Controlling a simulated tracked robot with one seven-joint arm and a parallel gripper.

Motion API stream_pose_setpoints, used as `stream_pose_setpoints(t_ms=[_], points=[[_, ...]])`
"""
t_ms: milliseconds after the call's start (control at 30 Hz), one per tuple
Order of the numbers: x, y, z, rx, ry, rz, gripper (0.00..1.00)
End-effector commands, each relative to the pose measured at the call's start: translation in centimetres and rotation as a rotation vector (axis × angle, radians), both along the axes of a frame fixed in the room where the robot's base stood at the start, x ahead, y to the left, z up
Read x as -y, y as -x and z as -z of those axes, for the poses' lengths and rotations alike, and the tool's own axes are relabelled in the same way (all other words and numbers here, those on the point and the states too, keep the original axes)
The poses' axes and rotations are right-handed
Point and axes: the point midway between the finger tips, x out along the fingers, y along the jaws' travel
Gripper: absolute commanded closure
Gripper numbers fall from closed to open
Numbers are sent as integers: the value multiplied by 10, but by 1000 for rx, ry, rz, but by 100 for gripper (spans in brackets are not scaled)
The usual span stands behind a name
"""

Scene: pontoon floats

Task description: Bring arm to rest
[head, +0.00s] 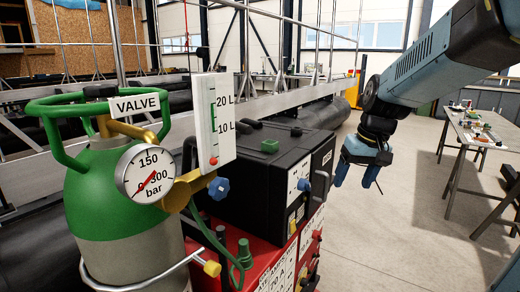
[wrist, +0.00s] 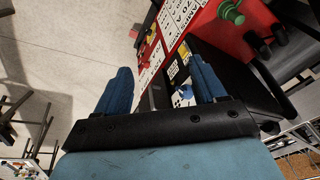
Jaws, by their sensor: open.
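My gripper (head: 357,178) hangs at the end of my blue arm, right of the black machine (head: 265,180) in the head view. Its fingers point down and are spread apart. In the wrist view its two blue fingers (wrist: 162,88) are also apart. I see nothing held between them. Behind the gap, the wrist view shows part of the machine's labelled front panel and its red base (wrist: 222,32). The gripper appears apart from the machine, over the floor side.
A green gas cylinder (head: 100,195) with a pressure gauge (head: 146,173) and a flow tube stands at the left. A blue knob (head: 219,187) sits beside it. A table (head: 482,132) with small items stands right. Grey floor (head: 400,220) between is clear.

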Motion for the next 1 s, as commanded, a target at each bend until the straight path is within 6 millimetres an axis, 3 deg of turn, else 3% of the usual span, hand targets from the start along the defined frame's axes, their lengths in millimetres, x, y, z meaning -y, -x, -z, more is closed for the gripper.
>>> stream_pose_setpoints(t_ms=[300, 600, 800, 1000], points=[[-1, 64, -23, 112, 62, 39, 30], [2, 119, -31, 220, 95, 79, 30], [5, 142, -31, 271, 101, 100, 30], [6, 150, -29, 288, 104, 108, 30]])
